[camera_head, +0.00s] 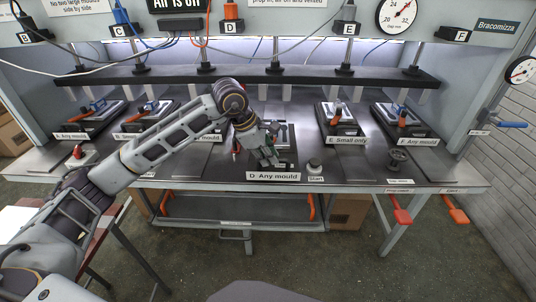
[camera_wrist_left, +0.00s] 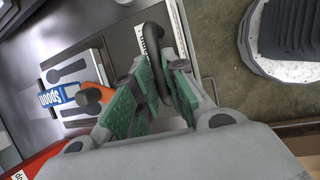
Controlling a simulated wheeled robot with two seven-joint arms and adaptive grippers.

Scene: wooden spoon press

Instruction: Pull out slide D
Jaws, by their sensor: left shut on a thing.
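Slide D (camera_head: 289,160) is the dark plate behind the label "D Any mould" (camera_head: 273,176), at the middle of the press table's front edge. My left gripper (camera_head: 268,157) is over it and partly hides it. In the left wrist view the green-padded fingers (camera_wrist_left: 158,88) are closed around a black loop handle (camera_wrist_left: 155,42) at the slide's front. A grey mould (camera_wrist_left: 75,72) with dark spoon shapes and a blue "spoon" label lies on the slide, with an orange handle (camera_wrist_left: 94,95) beside the fingers. My right gripper is not in view.
The press table (camera_head: 355,176) carries several other slides, among them E (camera_head: 341,141) and F (camera_head: 404,140). A start button (camera_head: 315,168) stands just right of slide D.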

